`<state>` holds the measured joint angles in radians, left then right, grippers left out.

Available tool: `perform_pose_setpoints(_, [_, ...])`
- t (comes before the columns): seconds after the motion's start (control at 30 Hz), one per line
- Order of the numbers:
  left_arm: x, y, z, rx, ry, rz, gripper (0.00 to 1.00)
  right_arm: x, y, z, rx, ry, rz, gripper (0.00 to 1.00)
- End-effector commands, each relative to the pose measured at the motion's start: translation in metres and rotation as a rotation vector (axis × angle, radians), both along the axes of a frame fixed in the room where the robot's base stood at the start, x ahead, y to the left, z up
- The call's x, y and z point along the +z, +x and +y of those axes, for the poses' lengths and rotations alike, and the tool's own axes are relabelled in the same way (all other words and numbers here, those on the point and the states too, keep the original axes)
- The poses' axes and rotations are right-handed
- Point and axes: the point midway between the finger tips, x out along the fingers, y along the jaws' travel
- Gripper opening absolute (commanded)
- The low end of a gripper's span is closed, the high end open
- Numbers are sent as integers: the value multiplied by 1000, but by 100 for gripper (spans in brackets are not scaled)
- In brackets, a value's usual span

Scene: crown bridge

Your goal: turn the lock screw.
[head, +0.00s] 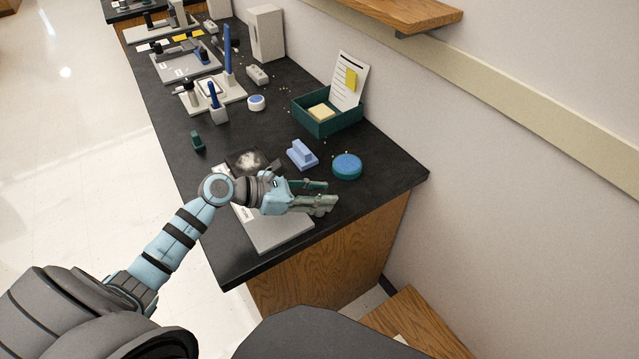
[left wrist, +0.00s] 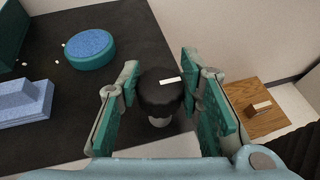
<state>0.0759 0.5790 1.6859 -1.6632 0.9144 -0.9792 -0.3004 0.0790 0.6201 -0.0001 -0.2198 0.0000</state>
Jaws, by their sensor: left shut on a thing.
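The lock screw (left wrist: 158,95) shows in the left wrist view as a black round knob with a white mark on top and a pale stem below it. My left gripper (left wrist: 162,78) has its green-padded fingers on both sides of the knob and is shut on it. In the head view my left gripper (head: 331,195) is over the near right part of the bench, above a light grey base plate (head: 284,234). There the gripper hides the knob. My right gripper is in neither view.
A blue-topped teal round tub (head: 347,166) and a light blue block (head: 302,154) stand just beyond the gripper. A green box (head: 327,117) with a card is farther back. Several instruments line the black bench (head: 390,172). A wall runs along the right.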

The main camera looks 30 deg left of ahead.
Motion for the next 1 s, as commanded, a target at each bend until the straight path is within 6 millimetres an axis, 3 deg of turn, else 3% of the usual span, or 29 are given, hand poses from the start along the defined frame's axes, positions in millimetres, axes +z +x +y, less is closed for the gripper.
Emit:
perform_pose_setpoints(0.23, [-1, 1, 0, 4, -1, -5, 5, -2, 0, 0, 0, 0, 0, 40])
perform_pose_setpoints(0.27, [-1, 1, 0, 3, 0, -5, 36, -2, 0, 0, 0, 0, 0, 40])
perform_pose_setpoints(0.4, [-1, 1, 0, 3, -1, -5, 54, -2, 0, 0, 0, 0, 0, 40])
perform_pose_setpoints(0.73, [1, -2, 4, 2, 1, -4, 54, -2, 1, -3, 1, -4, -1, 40])
perform_pose_setpoints(1.0, [20, -39, 41, 0, 6, 0, 54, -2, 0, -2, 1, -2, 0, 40])
